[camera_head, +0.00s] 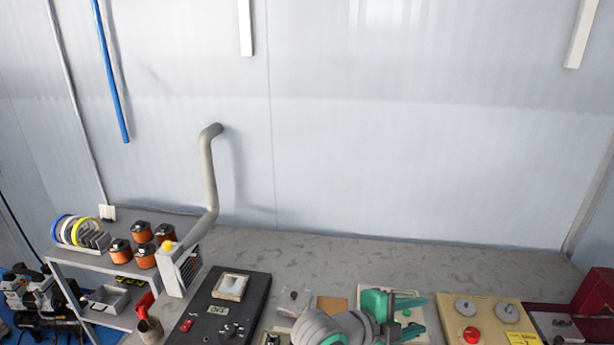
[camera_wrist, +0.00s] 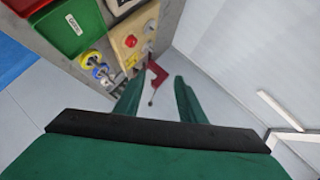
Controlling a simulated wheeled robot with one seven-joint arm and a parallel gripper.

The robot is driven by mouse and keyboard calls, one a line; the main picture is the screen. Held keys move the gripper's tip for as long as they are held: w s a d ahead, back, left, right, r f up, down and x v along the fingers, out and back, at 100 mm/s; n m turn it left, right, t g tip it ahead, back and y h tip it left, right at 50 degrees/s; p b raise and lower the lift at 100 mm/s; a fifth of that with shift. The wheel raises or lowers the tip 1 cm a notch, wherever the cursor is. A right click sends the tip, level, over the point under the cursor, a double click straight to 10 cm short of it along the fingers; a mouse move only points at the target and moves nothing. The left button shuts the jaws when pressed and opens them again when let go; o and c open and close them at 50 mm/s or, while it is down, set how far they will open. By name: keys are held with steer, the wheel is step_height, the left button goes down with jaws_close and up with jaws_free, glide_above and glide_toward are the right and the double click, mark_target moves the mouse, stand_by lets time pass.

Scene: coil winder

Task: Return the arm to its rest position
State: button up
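My gripper (camera_head: 418,315) is at the lower middle of the head view, with its green hand above the workbench and pointing to the right. Grey rounded links of my arm show just left of it, at the bottom edge. In the wrist view my gripper (camera_wrist: 160,88) has two green fingers with a clear gap between them. Nothing is held in the gap. The floor and a dark red part (camera_wrist: 157,74) show beyond the fingertips. The lower arm is cut off by the frame.
A beige panel (camera_head: 495,312) with knobs and a red button (camera_head: 471,335) lies right of my gripper. A black soldering unit (camera_head: 247,290), a grey fume pipe (camera_head: 211,180) and copper coils (camera_head: 120,251) stand left. The bench's back strip (camera_head: 300,255) is mostly clear. A green bin (camera_wrist: 75,25) shows in the wrist view.

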steer(key=s+a+f+n+t+y, duration=0.55)
steer(key=f+n, duration=0.35)
steer(key=n, duration=0.3)
steer(key=s+a+f+n+t+y, duration=0.45)
steer(key=s+a+f+n, duration=0.2)
steer(key=f+n, duration=0.4)
steer(key=s+a+n+y, duration=0.1)
steer(key=s+a, duration=0.4)
steer(key=s, duration=0.6)
steer(key=s+a+n+y, duration=0.1)
steer(key=s+a, duration=0.4)
steer(key=s, duration=0.7)
steer(key=shift+a+f+g, duration=0.3)
steer(key=shift+f+g, duration=0.1)
steer(key=shift+f, duration=0.05)
steer(key=shift+s+n, duration=0.15)
steer(key=shift+n, duration=0.1)
